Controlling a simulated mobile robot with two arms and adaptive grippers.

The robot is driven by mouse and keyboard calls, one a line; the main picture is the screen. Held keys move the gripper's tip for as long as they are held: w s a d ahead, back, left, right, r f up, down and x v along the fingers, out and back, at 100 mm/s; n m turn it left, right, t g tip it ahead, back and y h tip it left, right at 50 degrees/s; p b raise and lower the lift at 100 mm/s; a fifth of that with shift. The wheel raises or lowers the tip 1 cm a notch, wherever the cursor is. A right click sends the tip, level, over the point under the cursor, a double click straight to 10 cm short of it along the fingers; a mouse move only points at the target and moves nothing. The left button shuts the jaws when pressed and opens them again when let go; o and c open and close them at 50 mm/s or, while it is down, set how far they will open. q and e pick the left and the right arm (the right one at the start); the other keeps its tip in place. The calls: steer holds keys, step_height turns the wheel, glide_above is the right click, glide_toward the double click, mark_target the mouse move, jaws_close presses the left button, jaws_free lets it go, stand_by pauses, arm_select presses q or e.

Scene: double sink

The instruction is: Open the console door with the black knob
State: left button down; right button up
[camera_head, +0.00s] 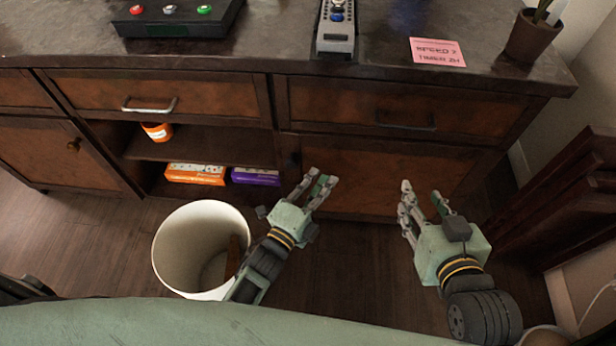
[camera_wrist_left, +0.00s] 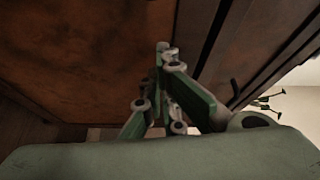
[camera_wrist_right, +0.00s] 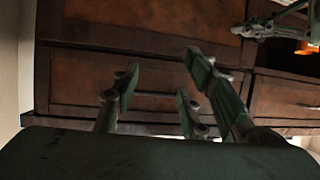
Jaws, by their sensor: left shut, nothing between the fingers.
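The console door (camera_head: 385,172) is a brown panel in a dark frame, at the right of the console, and looks closed. The black knob (camera_head: 291,160) is a small dark shape by the door's left edge. My left gripper (camera_head: 321,178) is in front of the door, a little right of and below the knob. Its fingers are shut and empty; they also show close together in the left wrist view (camera_wrist_left: 168,55). I cannot make out the knob there. My right gripper (camera_head: 421,189) is open and empty in front of the door's right part; its fingers are apart in the right wrist view (camera_wrist_right: 162,70).
A white bin (camera_head: 172,247) stands on the floor beside my left arm. Open shelves hold an orange box (camera_head: 196,175) and a purple box (camera_head: 255,177). Dark red wooden slats (camera_head: 545,195) stand at the right.

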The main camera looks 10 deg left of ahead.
arm_select(q)
steer(key=shift+w+a+f, duration=0.15)
steer(key=shift+w+a, duration=0.3)
steer(key=shift+a, duration=0.4)
steer(key=shift+w+a+f, duration=0.1)
steer(key=shift+w+a, duration=0.35)
steer(key=shift+a, duration=0.4)
arm_select(e)
steer(key=shift+w+a+r+t+y, duration=0.15)
steer(key=shift+w+r+t, duration=0.25)
steer(key=shift+r, duration=0.25)
steer(key=shift+w+a+r+t+y, duration=0.1)
steer(key=shift+w+r+t, duration=0.25)
steer(key=shift+r, duration=0.25)
steer(key=shift+w+a+r+t+y, duration=0.15)
steer(key=shift+w+r+t, duration=0.25)
steer(key=shift+r, duration=0.25)
steer(key=shift+f, duration=0.1)
